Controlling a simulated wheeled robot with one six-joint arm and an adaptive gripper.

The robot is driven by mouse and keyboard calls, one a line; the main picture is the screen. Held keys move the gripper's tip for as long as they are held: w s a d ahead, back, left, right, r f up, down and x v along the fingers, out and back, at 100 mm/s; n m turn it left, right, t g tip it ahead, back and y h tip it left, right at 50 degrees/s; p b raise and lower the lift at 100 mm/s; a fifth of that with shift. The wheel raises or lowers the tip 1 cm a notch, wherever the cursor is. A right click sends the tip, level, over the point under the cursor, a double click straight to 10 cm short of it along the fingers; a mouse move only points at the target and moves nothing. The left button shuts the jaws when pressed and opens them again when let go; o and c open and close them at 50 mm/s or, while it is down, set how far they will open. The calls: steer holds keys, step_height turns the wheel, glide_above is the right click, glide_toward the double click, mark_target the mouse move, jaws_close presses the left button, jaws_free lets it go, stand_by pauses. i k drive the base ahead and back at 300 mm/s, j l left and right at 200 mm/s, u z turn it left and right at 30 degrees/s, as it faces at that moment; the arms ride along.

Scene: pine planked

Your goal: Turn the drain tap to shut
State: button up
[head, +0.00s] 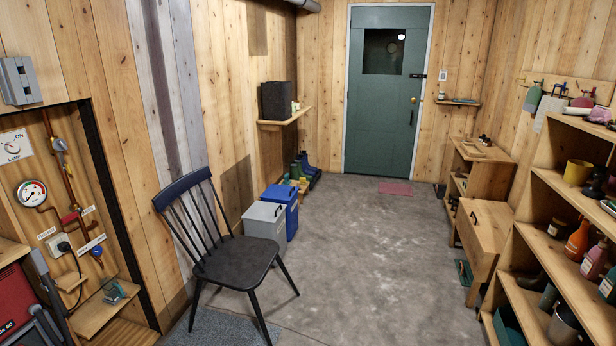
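A recessed niche in the left wall holds copper pipes with a round pressure gauge (32,193). A red tap handle (70,218) sits on the pipe beside a small white label (89,210). A blue tap handle (97,252) sits lower, just under a longer white label (91,244). The label print is too small to read surely, so I cannot tell which handle is the drain tap or how either is turned. My gripper is not in view.
A dark chair (236,261) stands right of the niche. A grey box (265,224) and a blue box (281,207) stand behind it. Shelves (545,240) line the right. The middle floor is clear.

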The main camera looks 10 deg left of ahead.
mark_target(96, 252)
steer(key=i+u, duration=0.1)
steer(key=i, duration=0.5)
steer(key=i+l, duration=0.15)
steer(key=i, duration=0.4)
steer(key=i+l+u, duration=0.15)
steer(key=i, duration=0.4)
steer(key=i+j+u, duration=0.15)
steer(key=i+u, duration=0.25)
steer(key=i+j+u, duration=0.1)
steer(key=u, duration=0.3)
steer(key=i+l+u, duration=0.1)
steer(key=i+u, duration=0.3)
steer(key=i+l+u, duration=0.15)
steer(key=i+u, duration=0.7)
steer(key=i, duration=0.35)
